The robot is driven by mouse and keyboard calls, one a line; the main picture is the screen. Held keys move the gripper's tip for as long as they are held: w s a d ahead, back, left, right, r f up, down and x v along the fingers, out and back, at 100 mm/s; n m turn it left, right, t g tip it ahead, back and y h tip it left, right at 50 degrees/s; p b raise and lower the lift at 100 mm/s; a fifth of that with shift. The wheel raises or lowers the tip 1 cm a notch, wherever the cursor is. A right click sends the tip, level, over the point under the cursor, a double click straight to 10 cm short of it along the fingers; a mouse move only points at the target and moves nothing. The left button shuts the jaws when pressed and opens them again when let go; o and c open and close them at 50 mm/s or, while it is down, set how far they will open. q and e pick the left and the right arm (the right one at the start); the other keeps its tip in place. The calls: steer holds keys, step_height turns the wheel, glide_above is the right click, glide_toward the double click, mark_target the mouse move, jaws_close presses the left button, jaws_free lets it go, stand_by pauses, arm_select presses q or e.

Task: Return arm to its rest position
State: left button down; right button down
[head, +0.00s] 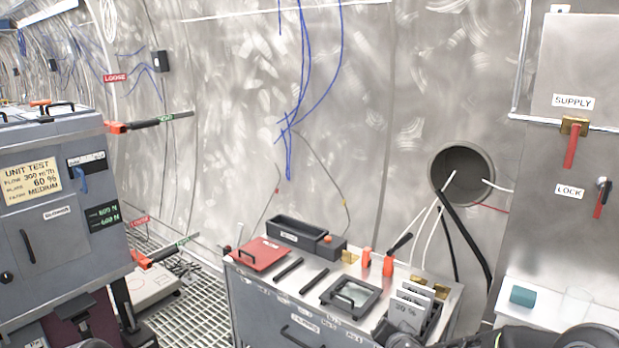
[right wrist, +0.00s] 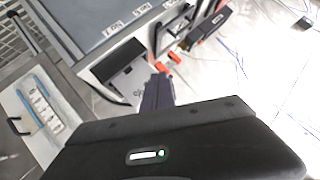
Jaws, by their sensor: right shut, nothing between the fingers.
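My right gripper (right wrist: 157,90) shows in the right wrist view as dark fingers closed together beyond the black wrist housing, with nothing between them. They point toward the grey equipment and overlap it in the picture; I cannot tell the distance. In the head view, dark rounded parts of my own arm show along the bottom right edge, and I cannot make out the fingers there. My left gripper cannot be made out in the head view.
A steel cabinet (head: 300,318) carries a red plate (head: 262,254), a black bin (head: 296,233), a framed filter (head: 351,298) and upright cards (head: 412,305). A grey test unit (head: 60,235) stands left. A white ledge (head: 545,318) at right holds a teal block (head: 522,296). Cables hang from a wall hole (head: 462,172).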

steer(key=s+a+f+n+g+y, duration=0.2)
steer(key=s+a+f+g, duration=0.15)
steer(key=s+f, duration=0.65)
steer(key=s+a+f+n+g+y, duration=0.1)
steer(key=s+a+f+n+g, duration=0.3)
steer(key=s+f, duration=0.6)
steer(key=s+a+f+g, duration=0.1)
steer(key=s+f, duration=0.1)
steer(key=s, duration=0.5)
steer(key=s+a+f+g+y, duration=0.1)
steer(key=s+a+f+g, duration=0.1)
steer(key=s, duration=0.5)
steer(key=s+a+f+g, duration=0.1)
steer(key=s+f, duration=0.3)
steer(key=s, duration=0.3)
steer(key=shift+a+f+g+y, duration=0.15)
steer(key=shift+a+g+y, duration=0.1)
steer(key=shift+g+y, duration=0.1)
